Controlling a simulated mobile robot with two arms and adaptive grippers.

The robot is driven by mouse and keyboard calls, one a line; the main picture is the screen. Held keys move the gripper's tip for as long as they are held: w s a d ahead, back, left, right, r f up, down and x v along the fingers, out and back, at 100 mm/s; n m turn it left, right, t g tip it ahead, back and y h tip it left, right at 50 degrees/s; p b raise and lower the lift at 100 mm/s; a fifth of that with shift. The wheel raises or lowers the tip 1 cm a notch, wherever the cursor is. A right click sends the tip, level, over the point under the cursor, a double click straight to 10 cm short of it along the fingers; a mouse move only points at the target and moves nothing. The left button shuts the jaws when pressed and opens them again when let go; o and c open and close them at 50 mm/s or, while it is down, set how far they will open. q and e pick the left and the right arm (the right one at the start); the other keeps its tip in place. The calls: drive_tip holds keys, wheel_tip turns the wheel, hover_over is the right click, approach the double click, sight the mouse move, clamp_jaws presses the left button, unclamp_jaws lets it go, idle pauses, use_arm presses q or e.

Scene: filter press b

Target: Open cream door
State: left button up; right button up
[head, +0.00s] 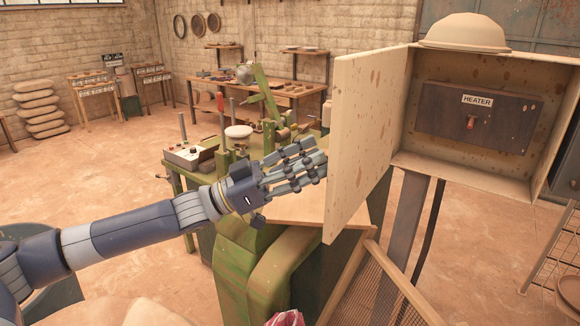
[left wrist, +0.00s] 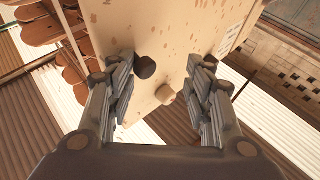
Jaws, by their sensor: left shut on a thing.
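The cream door (head: 365,135) is a speckled panel hinged on the left side of a cream box (head: 490,185). It stands swung open, and the box's inside shows. My left gripper (head: 315,160) reaches from the left to the door's outer side, with its fingertips at the panel. In the left wrist view, the fingers (left wrist: 165,75) flank the cream surface (left wrist: 175,40), which has a dark knob-like piece (left wrist: 145,67) and a pale one (left wrist: 165,93). The gripper is shut on part of the door; the exact contact is hard to see. My right gripper is out of view.
Inside the box is a dark panel (head: 478,116) with a HEATER label and red switch. A domed hat (head: 466,32) rests on top. A green machine bench (head: 240,265) stands below and left of the door. Open floor (head: 120,180) lies at left.

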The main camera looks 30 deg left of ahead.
use_arm(q)
drive_tip(key=v, duration=1.1)
drive_tip(key=shift+s+a, duration=0.2)
drive_tip(key=shift+a, duration=0.1)
drive_tip(key=shift+f, duration=0.1)
